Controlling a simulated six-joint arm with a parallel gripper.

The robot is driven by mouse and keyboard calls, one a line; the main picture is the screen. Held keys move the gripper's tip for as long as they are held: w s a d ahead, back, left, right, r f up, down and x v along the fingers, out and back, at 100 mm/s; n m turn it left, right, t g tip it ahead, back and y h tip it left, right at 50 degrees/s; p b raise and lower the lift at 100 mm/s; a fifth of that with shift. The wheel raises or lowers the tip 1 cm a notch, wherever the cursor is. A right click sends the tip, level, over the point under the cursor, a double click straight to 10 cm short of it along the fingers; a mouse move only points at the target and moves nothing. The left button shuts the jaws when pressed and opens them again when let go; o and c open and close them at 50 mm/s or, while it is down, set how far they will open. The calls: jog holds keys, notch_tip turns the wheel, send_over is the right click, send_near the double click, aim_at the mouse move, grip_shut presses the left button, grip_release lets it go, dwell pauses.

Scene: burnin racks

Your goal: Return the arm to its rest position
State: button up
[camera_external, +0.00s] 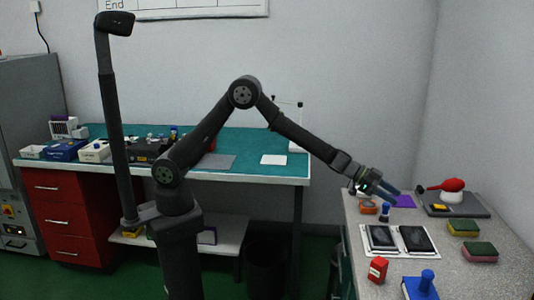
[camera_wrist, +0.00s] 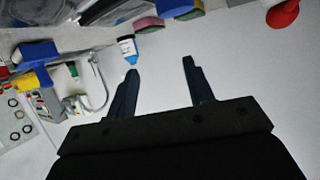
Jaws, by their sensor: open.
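My gripper (camera_external: 388,193) is at the end of my outstretched arm, above the back left part of the grey speckled side bench (camera_external: 505,240) in the external view. In the wrist view my gripper (camera_wrist: 160,85) has its two dark fingers spread apart, with nothing between them. My arm rises to a high elbow and slopes down to the right towards the bench.
On the side bench are a white tray with two dark panels (camera_external: 381,238), sponges (camera_external: 463,227), a red container (camera_external: 377,269), a blue-handled item (camera_external: 424,283) and a red-topped item (camera_external: 453,188). A green-topped workbench (camera_external: 250,150) stands behind my arm.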

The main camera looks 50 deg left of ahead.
jog(key=s+d+r, duration=0.2)
jog(key=s+r, duration=0.4)
jog(key=s, duration=0.3)
jog(key=w+a+f+n+t+y, duration=0.1)
jog(key=w+a, duration=0.5)
jog(key=a, duration=0.7)
jog(key=w+a+f+n+t+y, duration=0.1)
jog(key=w+a, duration=0.5)
jog(key=a, duration=0.7)
jog(key=w+a+f+n+t+y, duration=0.2)
jog(key=w+a+f, duration=0.3)
jog(key=a, duration=0.8)
jog(key=shift+w+n+t, duration=0.45)
jog(key=shift+n+t, duration=0.15)
jog(key=shift+n, duration=0.3)
jog(key=shift+d, duration=0.1)
jog(key=s+d+r+m+g+h, duration=0.1)
jog(key=s+d, duration=0.1)
jog(key=d, duration=0.8)
jog(key=s+d+r+m+g+h, duration=0.1)
jog(key=s+d+m, duration=0.1)
jog(key=d, duration=0.8)
jog(key=shift+s+d+r+g, duration=0.3)
jog(key=shift+s+d+r, duration=0.1)
jog(key=shift+s, duration=0.45)
jog(key=shift+a, duration=0.1)
